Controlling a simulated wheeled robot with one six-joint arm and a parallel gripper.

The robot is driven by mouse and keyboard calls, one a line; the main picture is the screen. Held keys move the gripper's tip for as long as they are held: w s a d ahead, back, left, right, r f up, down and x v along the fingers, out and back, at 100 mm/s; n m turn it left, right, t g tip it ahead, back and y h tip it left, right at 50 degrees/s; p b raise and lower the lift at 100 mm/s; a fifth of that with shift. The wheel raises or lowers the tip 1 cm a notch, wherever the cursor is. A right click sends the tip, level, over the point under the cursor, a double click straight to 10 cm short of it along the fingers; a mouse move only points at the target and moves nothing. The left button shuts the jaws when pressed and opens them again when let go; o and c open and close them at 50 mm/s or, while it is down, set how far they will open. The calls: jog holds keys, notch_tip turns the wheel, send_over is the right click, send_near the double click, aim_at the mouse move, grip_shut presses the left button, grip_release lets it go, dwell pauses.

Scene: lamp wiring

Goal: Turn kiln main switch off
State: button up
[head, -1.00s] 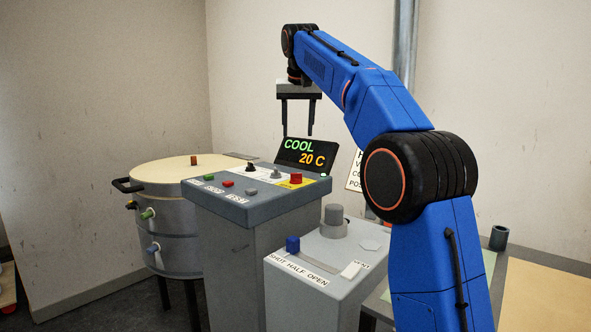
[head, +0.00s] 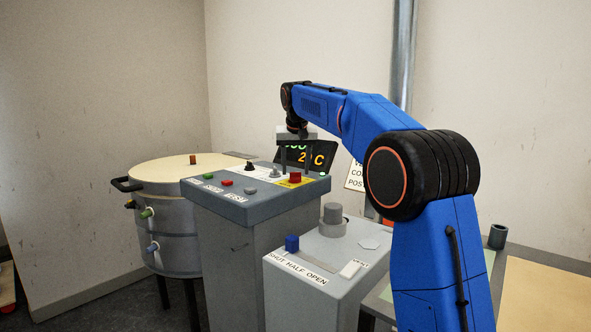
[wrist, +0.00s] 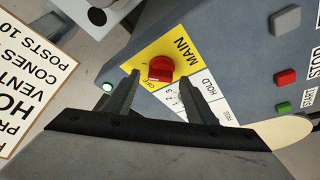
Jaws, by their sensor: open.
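The kiln main switch (wrist: 160,69) is a red knob on a yellow plate marked MAIN. In the head view the red switch (head: 295,177) sits at the back right of the grey control panel (head: 262,209). My gripper (head: 294,170) is open and empty, just above the panel by the switch. In the wrist view the switch shows beyond and between my two fingertips (wrist: 160,88), apart from them. The switch's pointer position is hard to read. My gripper partly hides the display (head: 325,157).
A round kiln (head: 175,172) stands left of the panel. A vent box (head: 315,262) with a blue slider knob (head: 292,243) stands in front, right. A printed sign (wrist: 35,75) stands close by.

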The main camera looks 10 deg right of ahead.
jog(key=shift+w+f, duration=0.15)
jog(key=shift+f, duration=0.2)
jog(key=shift+c, duration=0.4)
jog(key=c, duration=1)
jog(key=shift+o, duration=0.2)
